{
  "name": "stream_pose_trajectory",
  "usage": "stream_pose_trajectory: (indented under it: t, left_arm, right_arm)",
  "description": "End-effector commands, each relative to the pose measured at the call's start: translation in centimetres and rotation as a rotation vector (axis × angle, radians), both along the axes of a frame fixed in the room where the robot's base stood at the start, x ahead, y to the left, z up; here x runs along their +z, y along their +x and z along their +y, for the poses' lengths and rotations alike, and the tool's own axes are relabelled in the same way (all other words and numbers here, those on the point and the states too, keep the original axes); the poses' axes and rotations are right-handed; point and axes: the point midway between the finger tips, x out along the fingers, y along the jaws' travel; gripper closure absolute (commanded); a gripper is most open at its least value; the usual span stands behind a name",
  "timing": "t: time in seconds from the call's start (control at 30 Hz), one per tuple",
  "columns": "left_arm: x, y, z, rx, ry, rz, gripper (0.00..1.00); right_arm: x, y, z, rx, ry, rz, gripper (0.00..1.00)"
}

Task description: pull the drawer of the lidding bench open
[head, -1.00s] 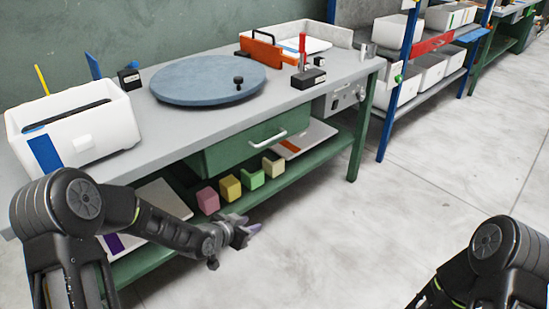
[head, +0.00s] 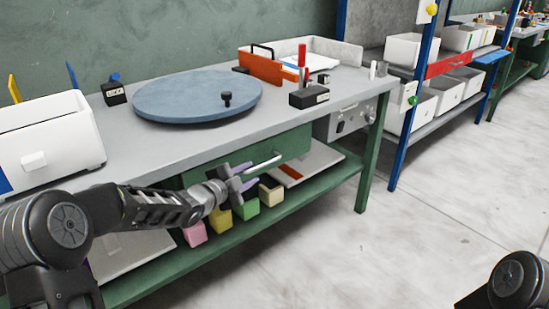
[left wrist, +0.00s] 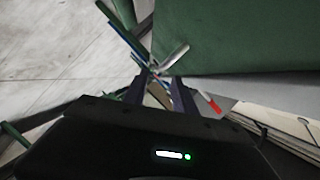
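The lidding bench (head: 190,140) has a grey top and green legs. Its green drawer (head: 292,144) sits under the top and looks closed, with a pale bar handle (head: 263,161) on its front. My left gripper (head: 245,177) is open and empty, its two fingertips apart just left of the handle in the head view. In the left wrist view the drawer front (left wrist: 235,38) fills the upper right. The handle (left wrist: 171,58) shows just beyond the fingertips of my left gripper (left wrist: 161,85), apparently not between them. My right gripper is out of view.
Coloured blocks (head: 222,219) stand on the lower shelf (head: 240,230) below the drawer. A round blue disc (head: 197,97) and an orange piece (head: 260,68) are on the bench top. The floor (head: 330,250) in front is clear.

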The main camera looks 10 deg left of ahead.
Motion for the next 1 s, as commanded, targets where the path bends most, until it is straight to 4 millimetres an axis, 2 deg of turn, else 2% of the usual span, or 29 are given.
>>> stream_pose_trajectory:
  t: [0.57, 1.0]
  left_arm:
    - [-0.2, 0.5, -0.2, -0.002, 0.003, 0.001, 0.67]
    - [-1.6, 6.0, -2.3, -0.003, 0.003, -0.001, 0.67]
  right_arm:
    - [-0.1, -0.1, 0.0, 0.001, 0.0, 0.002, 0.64]
    - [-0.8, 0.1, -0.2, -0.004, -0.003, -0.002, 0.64]
